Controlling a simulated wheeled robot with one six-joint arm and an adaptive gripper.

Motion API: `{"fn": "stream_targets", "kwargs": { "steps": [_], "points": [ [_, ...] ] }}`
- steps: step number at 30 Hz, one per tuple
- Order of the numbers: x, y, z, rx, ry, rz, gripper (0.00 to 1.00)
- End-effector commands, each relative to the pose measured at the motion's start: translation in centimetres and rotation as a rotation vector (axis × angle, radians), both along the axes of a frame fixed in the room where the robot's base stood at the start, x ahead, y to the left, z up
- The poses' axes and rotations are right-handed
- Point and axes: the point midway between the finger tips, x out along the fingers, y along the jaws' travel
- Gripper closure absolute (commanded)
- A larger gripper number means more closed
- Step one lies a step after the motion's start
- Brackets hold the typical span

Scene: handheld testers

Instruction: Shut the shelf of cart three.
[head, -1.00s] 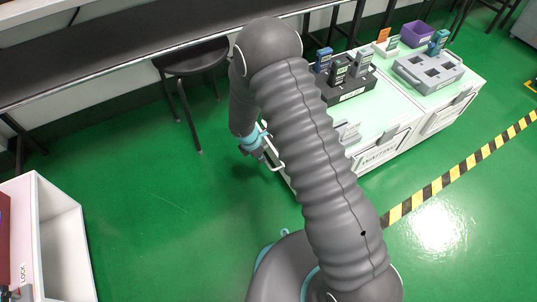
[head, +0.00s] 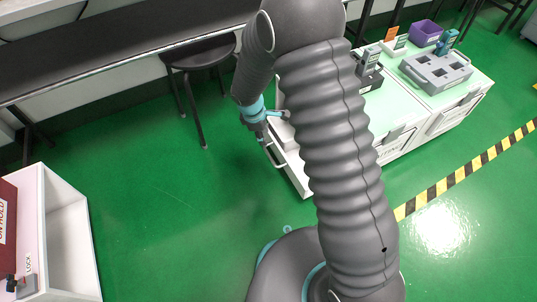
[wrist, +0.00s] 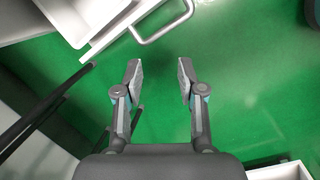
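A white pulled-out shelf (head: 289,170) with a pale bar handle (head: 276,160) shows just left of my arm, at the left end of the row of carts. I cannot read which cart it belongs to, as my arm hides much of it. In the wrist view the shelf's white edge (wrist: 108,38) is at the upper left, with its handle (wrist: 165,30) at the top. My gripper (wrist: 159,68) is open and empty, its fingertips apart from the handle in that view. In the head view my gripper (head: 264,133) is close by the handle.
Carts with pale green tops (head: 388,103) carry a grey tray (head: 436,72) and a purple bin (head: 422,33). A black stool (head: 200,52) stands at the dark bench. A white open cart (head: 68,235) is at lower left. Green floor between is clear.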

Motion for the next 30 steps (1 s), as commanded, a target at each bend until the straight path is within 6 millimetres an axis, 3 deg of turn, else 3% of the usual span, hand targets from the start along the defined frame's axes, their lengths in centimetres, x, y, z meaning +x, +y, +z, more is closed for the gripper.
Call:
{"fn": "stream_targets", "kwargs": {
  "steps": [6,13,22,30],
  "points": [
    [-0.3,-0.1,0.6,0.071,-0.068,-0.491,0.61],
    [-0.7,0.0,0.6,0.110,-0.115,-0.881,0.61],
    [-0.7,-0.2,-0.3,0.120,-0.136,-1.008,0.61],
    [-0.4,-0.9,-4.6,0.118,-0.134,-1.005,0.61]
  ]
}}
